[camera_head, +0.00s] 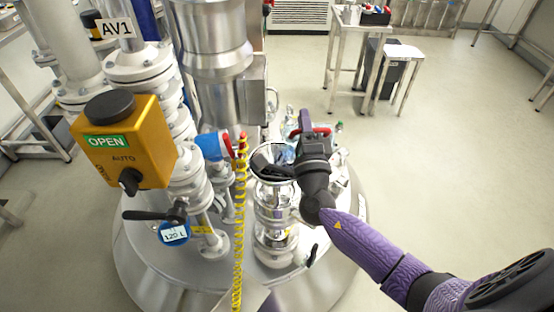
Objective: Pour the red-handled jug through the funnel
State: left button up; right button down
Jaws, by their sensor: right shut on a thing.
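My right gripper (308,140) comes in from the lower right on a purple and black arm. It is shut on a red handle (322,130), which shows on both sides of its dark fingers. A pale bluish, see-through jug body (287,155) shows just left of the gripper, mostly hidden by it. A funnel with a dark round rim (256,172) stands on a metal and glass column on the vessel top. The jug is close beside or over the funnel's right side; its tilt and any liquid flow cannot be told. My left gripper is not in view.
A yellow OPEN/AUTO actuator (125,142), pipes and a black valve lever (150,215) crowd the left. A coiled yellow hose (240,220) hangs left of the funnel. Clear glassware (291,122) stands behind the gripper. A steel table (352,28) stands behind; the right floor is free.

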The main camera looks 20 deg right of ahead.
jog(key=shift+w+a+r+n+y+p, duration=0.1)
jog(key=shift+w+a+n+y+p, duration=0.1)
jog(key=shift+a+n+y+p, duration=0.7)
jog(key=shift+w+r+n, duration=0.1)
jog(key=shift+w+n, duration=0.05)
jog(key=shift+n, duration=0.45)
jog(key=shift+a, duration=0.2)
jog(key=w+a+f+n+y+p, duration=0.1)
jog(key=a+n+y+p, duration=0.3)
jog(key=n, duration=0.5)
jog(key=shift+w+a+p, duration=0.55)
jog(key=shift+a+p, duration=0.05)
jog(key=shift+a, duration=0.35)
